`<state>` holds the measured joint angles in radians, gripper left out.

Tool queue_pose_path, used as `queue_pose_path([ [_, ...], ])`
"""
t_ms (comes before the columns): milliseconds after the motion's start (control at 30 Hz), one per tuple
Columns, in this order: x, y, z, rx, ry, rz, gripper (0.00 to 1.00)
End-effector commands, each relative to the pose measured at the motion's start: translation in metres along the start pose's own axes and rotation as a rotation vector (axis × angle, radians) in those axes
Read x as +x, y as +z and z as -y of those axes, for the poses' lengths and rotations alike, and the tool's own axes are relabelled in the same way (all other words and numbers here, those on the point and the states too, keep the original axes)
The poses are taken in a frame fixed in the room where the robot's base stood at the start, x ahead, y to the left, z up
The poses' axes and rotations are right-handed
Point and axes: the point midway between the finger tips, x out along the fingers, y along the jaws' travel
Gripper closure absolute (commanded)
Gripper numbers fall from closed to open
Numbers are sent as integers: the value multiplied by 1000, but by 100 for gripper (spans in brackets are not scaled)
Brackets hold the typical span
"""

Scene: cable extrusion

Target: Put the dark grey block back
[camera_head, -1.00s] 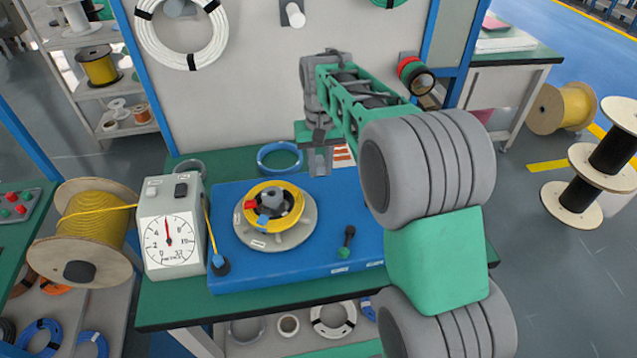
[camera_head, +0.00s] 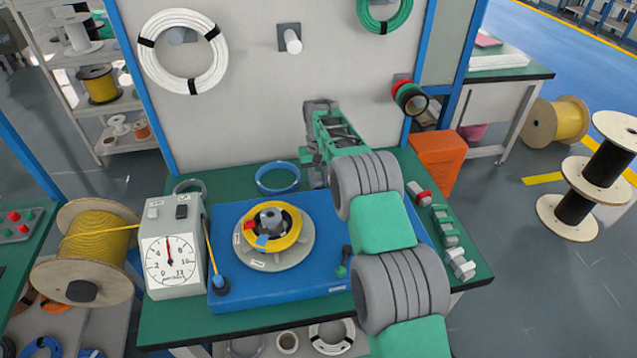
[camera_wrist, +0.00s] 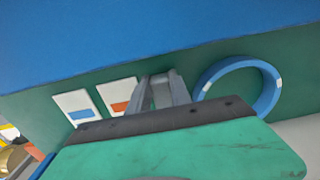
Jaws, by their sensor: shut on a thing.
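My gripper (camera_head: 318,175) is at the back of the green workbench, just right of the blue ring, partly hidden by my own arm in the head view. In the wrist view the two grey fingers (camera_wrist: 161,88) are close together and shut on a small grey piece (camera_wrist: 160,95), which I take to be the dark grey block. The fingers hide most of it. Below the fingers is the green bench top. I cannot tell whether the piece touches the bench.
The blue ring (camera_head: 278,178) lies right of the fingers in the wrist view (camera_wrist: 272,92). White cards with blue (camera_wrist: 78,106) and orange (camera_wrist: 117,95) marks lie left. The blue plate (camera_head: 300,272) carries the yellow cable coil (camera_head: 290,238). A dial gauge (camera_head: 171,260) stands left.

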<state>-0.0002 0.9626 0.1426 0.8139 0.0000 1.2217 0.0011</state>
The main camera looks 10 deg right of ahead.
Motion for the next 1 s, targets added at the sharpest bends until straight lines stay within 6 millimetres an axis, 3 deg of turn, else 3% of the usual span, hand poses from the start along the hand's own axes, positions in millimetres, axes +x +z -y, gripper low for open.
queue_pose_path([
  [100,13,0,0,0,0,0,100],
  [400,18,0,0,0,0,-1,100],
  [433,18,0,0,0,0,-1,74],
  [600,17,0,0,0,0,0,60],
  [700,17,0,0,0,0,0,54],
  [1000,10,0,0,0,0,-2,54],
])
